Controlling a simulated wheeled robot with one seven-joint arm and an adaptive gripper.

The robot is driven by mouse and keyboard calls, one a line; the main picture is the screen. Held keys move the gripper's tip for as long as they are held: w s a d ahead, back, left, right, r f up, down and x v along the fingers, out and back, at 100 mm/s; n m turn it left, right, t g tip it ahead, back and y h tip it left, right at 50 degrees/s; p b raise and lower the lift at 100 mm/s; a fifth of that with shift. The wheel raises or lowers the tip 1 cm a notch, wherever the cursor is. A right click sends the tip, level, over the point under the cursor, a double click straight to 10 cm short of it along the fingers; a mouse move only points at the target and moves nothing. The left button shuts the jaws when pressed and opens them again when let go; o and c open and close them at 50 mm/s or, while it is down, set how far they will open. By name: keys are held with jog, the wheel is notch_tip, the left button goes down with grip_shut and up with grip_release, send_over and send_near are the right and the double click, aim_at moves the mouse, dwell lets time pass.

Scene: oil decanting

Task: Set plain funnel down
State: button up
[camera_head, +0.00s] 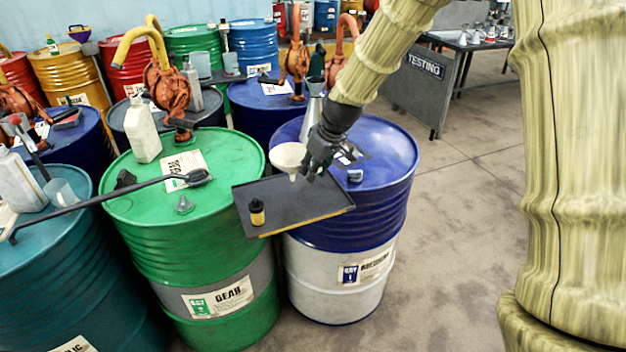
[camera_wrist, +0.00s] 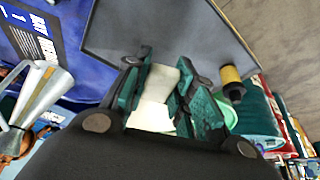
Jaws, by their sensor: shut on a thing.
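The plain funnel (camera_head: 288,156) is cream white, with its wide mouth up and its narrow spout pointing down. My gripper (camera_head: 316,165) is shut on it from the right side. The funnel is over the dark tray (camera_head: 325,198); I cannot tell whether the spout touches it. In the wrist view the funnel (camera_wrist: 155,98) sits between the two fingers of my gripper (camera_wrist: 160,90), and the tray (camera_wrist: 125,38) lies beyond it. The tray rests across the blue-and-white drum and reaches toward the green drum.
A small yellow-and-black bottle (camera_head: 257,212) stands at the tray's left corner. A metal funnel-shaped can (camera_head: 311,112) stands behind my gripper on the blue drum (camera_head: 385,160). The green drum (camera_head: 225,160) holds a white jug (camera_head: 143,130) and a long black tool (camera_head: 110,195).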

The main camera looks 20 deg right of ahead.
jog(key=shift+s+f, duration=0.2)
jog(key=shift+f, duration=0.2)
notch_tip(320, 180, down, 3)
jog(key=shift+w+f+p, duration=0.15)
jog(key=shift+f+p, duration=0.05)
jog(key=shift+p, duration=0.25)
jog(key=shift+f, duration=0.1)
jog(key=o, duration=1)
jog(key=shift+r, duration=0.3)
jog(key=shift+b+v, duration=1)
jog(key=shift+v, duration=4.9)
